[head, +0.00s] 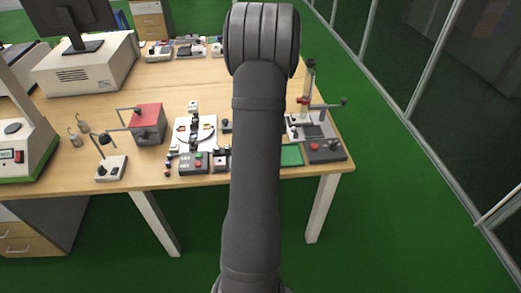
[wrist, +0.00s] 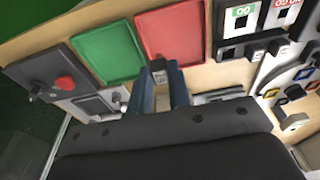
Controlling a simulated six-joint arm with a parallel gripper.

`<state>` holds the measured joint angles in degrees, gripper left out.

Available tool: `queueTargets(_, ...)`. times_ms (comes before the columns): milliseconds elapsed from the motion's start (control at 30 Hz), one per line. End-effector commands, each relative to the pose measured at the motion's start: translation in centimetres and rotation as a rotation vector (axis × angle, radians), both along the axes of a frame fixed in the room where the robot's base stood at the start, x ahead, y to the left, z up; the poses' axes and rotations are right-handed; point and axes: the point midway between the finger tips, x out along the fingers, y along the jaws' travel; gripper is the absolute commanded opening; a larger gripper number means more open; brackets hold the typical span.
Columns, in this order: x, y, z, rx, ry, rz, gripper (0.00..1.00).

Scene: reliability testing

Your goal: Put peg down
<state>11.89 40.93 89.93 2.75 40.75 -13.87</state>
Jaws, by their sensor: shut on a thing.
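My gripper (wrist: 163,92) shows in the wrist view as two blue fingers below the trays. It is shut on a small dark grey peg (wrist: 158,66), whose pale-marked end shows between the fingertips. The peg's tip lies, in the picture, near the gap between a green tray (wrist: 107,54) and a red tray (wrist: 170,34). I cannot tell whether the peg touches anything below it. In the head view my arm hides the gripper, the peg and the red tray; part of the green tray (head: 291,155) shows right of the arm.
A block with green and red labels and square holes (wrist: 240,25) stands right of the red tray. A dark box with a red button (head: 325,150) is right of the green tray, near a stand (head: 306,105). Several devices crowd the wooden table (head: 215,80) to the left.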

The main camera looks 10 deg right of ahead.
Motion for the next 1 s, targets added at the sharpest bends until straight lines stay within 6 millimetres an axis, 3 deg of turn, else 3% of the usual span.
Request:
queueTargets(200,1.8,2.3,-1.8,0.000,0.001,0.001,0.01)
queueTargets(367,2.0,2.5,-2.7,-0.001,0.002,-0.001,0.01)
queueTargets(600,2.0,2.4,-5.8,-0.002,0.001,-0.001,0.01)
queueTargets(933,2.0,2.4,-6.1,-0.002,0.000,-0.001,0.01)
queueTargets(967,2.0,2.4,-6.2,-0.002,0.000,-0.001,0.19)
queueTargets(1000,2.0,2.4,-6.1,-0.002,0.000,-0.001,0.27)
